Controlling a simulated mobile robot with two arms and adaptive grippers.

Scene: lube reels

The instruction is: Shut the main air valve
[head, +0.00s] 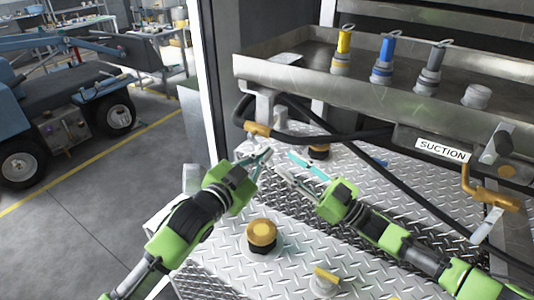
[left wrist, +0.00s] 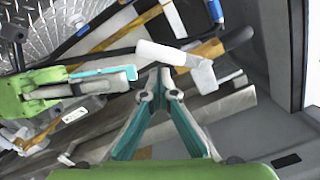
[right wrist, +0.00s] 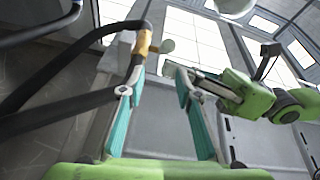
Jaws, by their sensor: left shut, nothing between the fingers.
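A brass valve body (head: 257,129) sits on the black hose line below the left end of the metal shelf. In the left wrist view a pale lever (left wrist: 163,53) crosses in front of the brass fitting (left wrist: 207,48). My left gripper (head: 266,156) is shut and empty, just below the valve; its tips (left wrist: 158,72) end close to the lever, and I cannot tell whether they touch. The brass fitting also shows in the right wrist view (right wrist: 143,43), with a pale round end beside it. My right gripper (head: 289,163) is open and empty, to the right of the left one.
Black hoses (head: 345,135) loop below the shelf (head: 300,85), which carries yellow, blue and grey nozzles. Another brass valve (head: 490,195) is by the SUCTION label (head: 442,150) at right. A yellow-topped knob (head: 262,234) stands on the diamond plate. Open floor lies left.

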